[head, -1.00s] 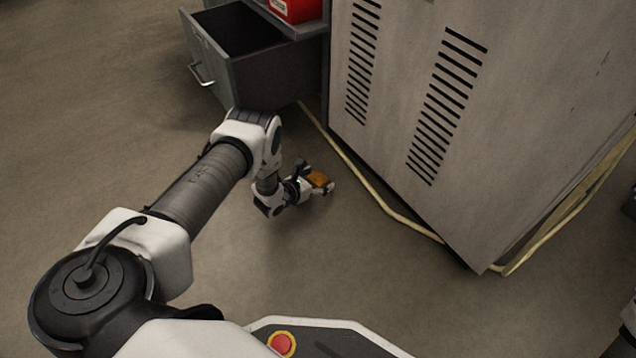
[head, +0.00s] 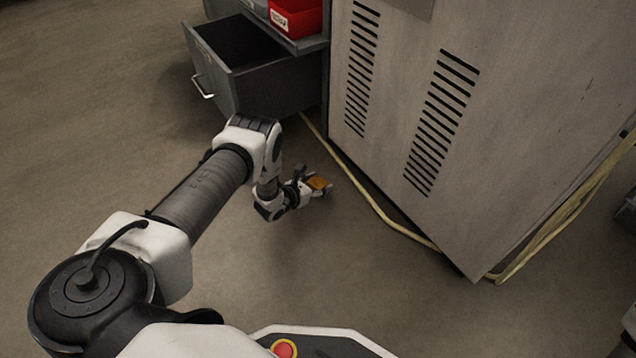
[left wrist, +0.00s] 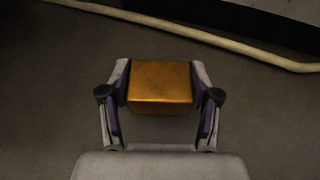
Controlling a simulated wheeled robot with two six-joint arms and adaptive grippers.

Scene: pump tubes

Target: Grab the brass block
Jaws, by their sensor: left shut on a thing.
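The brass block (head: 318,184) is a small orange-gold box. It sits between the fingers of my left gripper (head: 322,187), low near the floor beside the grey cabinet. In the left wrist view the brass block (left wrist: 160,83) fills the space between the two fingers of my left gripper (left wrist: 160,92), which are shut on its left and right sides. Whether the block touches the floor I cannot tell. My right gripper is in neither view.
A tall grey vented cabinet (head: 480,110) stands right of the gripper. A yellowish hose (head: 372,203) runs on the floor along its base. An open grey drawer (head: 262,80) juts out at the back, with a red bin (head: 297,18) above it. The floor at left is clear.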

